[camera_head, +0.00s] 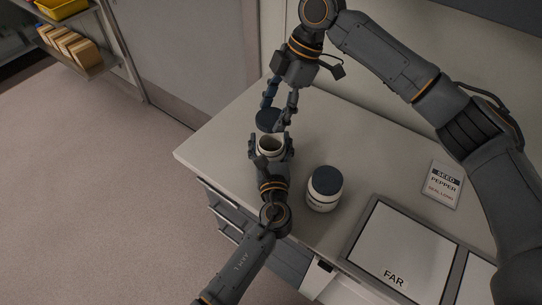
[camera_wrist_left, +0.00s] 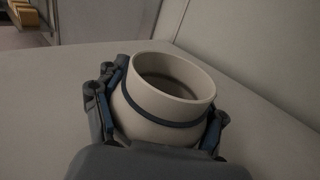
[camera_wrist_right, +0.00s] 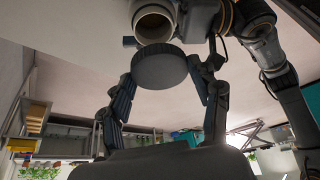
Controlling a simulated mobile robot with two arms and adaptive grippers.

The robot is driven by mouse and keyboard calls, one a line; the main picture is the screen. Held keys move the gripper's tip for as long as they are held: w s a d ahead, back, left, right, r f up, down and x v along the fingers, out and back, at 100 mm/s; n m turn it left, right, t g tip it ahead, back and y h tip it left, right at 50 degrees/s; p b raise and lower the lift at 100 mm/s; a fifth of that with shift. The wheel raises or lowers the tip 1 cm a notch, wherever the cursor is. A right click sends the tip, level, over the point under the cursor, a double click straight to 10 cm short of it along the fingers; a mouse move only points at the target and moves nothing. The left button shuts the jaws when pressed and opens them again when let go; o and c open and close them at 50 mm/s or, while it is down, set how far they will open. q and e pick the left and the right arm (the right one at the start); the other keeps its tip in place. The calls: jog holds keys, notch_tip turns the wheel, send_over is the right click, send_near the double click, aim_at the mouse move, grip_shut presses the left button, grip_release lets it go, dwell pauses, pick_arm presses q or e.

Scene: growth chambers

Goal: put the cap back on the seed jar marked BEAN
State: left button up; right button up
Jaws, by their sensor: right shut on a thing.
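An open, pale jar (camera_head: 271,150) with a dark band below its neck stands between the fingers of my left gripper (camera_head: 270,147). In the left wrist view its mouth (camera_wrist_left: 176,78) is bare, and both finger pads (camera_wrist_left: 160,120) lie against its sides. Its label is hidden. My right gripper (camera_head: 279,100) is shut on a dark round cap (camera_head: 268,120), held apart from the jar, just above and behind its mouth in the head view. The right wrist view shows the cap (camera_wrist_right: 160,70) between the fingers and the jar mouth (camera_wrist_right: 153,25) beyond.
A second jar (camera_head: 322,199) with a dark cap on stands to the right; its label is unreadable. A tray marked FAR (camera_head: 352,259) and a SEED PEPPER card (camera_head: 442,185) lie on the bench (camera_head: 218,135). The bench is clear at the left.

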aim_at(271, 154)
pick_arm(q)
jog(key=c, duration=1)
pick_arm(e)
jog(key=shift+f, duration=2.5)
jog(key=shift+f, duration=0.85)
jog(key=shift+f, duration=0.6)
